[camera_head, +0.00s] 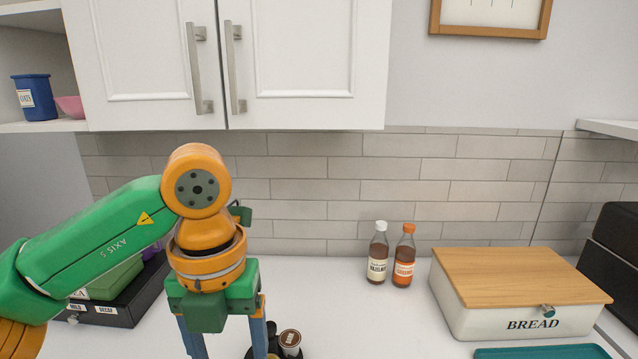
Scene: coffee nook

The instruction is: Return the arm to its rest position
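My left arm comes in from the left, green and orange, and bends down over the counter. Its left gripper (225,344) points downward with its two blue fingers well apart, so it looks open. Bare white counter shows between the fingers, and the lower frame edge cuts off the fingertips. My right gripper is not in view.
A dark box with labels (125,305) is partly behind my arm. Small pods (290,340) stand just right of the gripper. Two syrup bottles (378,258) (404,262), a bread box (515,318) and a teal tray (545,352) are further right. Cabinets (300,60) hang above.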

